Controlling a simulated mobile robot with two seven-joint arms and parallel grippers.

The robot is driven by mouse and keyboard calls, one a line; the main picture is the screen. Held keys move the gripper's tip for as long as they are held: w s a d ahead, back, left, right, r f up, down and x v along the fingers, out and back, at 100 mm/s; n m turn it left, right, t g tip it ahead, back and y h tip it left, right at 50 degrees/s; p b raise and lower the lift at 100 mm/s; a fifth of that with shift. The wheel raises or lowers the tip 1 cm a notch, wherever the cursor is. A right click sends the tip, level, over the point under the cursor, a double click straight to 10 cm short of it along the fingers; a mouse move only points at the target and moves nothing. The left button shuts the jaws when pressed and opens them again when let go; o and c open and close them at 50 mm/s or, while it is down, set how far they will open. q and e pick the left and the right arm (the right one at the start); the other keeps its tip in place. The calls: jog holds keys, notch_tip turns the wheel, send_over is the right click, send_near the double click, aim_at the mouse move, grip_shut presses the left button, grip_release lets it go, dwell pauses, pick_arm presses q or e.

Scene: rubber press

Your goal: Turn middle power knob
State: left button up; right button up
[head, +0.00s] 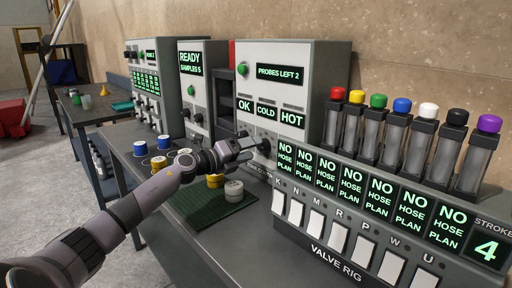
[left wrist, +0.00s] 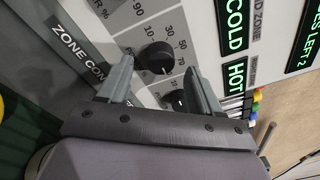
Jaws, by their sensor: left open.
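A row of black power knobs is on the front of the white heating panel. In the left wrist view, the middle power knob (left wrist: 157,57), with a numbered dial around it, shows between my finger tips. My left gripper (left wrist: 158,66) is open, with one finger on each side of the middle knob; contact cannot be told. In the head view, my left gripper (head: 248,146) is at the panel, covering most of the knobs. My right gripper is not in view.
The panel (head: 310,62) shows lit OK, COLD and HOT signs. The valve rig (head: 337,254) with white paddles and colour-capped tubes stands close on the right. Below my arm, a green mat (head: 213,211) holds several small tins. Blue and yellow tins stand left of it.

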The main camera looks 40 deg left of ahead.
aim_at(263, 145)
pick_arm(q)
jog(key=shift+w+d, duration=0.15)
jog(key=shift+w, duration=0.55)
jog(key=shift+w+d, duration=0.15)
jog(key=shift+w, duration=0.55)
jog(key=c, duration=1)
